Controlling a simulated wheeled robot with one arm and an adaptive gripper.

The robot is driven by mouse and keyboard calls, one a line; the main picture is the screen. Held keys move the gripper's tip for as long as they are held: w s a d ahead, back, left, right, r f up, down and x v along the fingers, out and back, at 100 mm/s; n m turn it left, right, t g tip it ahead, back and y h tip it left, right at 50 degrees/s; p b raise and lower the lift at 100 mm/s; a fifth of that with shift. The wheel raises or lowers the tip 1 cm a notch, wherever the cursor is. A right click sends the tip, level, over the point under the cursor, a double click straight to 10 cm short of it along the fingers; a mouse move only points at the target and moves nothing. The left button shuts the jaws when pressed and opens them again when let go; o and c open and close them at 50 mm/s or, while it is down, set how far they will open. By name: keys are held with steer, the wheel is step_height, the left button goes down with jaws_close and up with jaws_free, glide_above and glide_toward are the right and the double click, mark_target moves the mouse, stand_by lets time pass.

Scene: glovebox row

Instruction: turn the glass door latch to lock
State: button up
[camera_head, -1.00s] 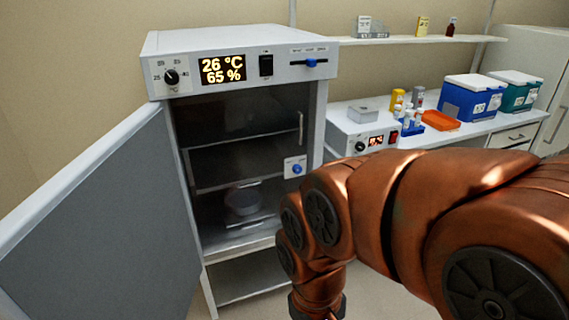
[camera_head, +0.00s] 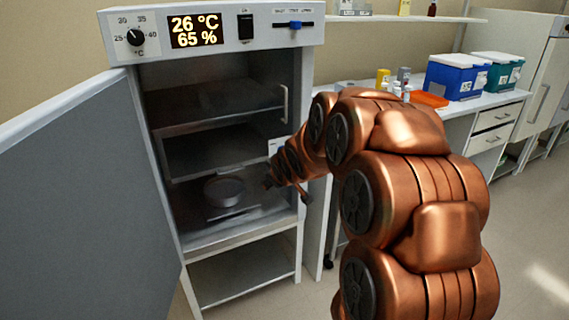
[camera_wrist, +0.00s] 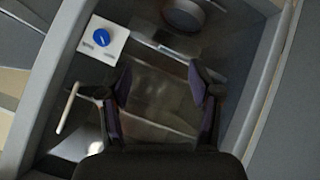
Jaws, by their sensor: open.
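The latch is a blue knob on a white plate (camera_wrist: 101,38) in the wrist view, with the knob's white mark tilted slightly off vertical in the picture. In the head view only part of the white plate (camera_head: 275,146) shows, and my arm hides the knob. The glass door (camera_head: 212,150) appears closed across the cabinet opening, with its pale bar handle (camera_head: 284,103) at its right side. My gripper (camera_wrist: 158,76) is open and empty in front of the glass. The latch lies up and left of its fingertips in the wrist view, apart from them.
The grey outer door (camera_head: 75,185) stands swung open to the left. A round dish (camera_head: 224,191) is inside behind the glass. The control panel (camera_head: 215,30) is above the opening. A bench (camera_head: 460,115) with blue and green boxes stands to the right.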

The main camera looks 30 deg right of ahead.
steer(key=w+d+f+n+t+b, duration=0.2)
steer(key=w+d+f+t+b, duration=0.15)
steer(key=w+d, duration=0.3)
steer(key=w+d+f+n+t+b, duration=0.25)
steer(key=w+d+t+b, duration=0.2)
steer(key=d, duration=0.35)
steer(key=w, duration=0.8)
steer(key=shift+y+p, duration=0.3)
steer(key=shift+y, duration=0.1)
steer(key=shift+s+d+r, duration=0.1)
steer(key=c, duration=1.1)
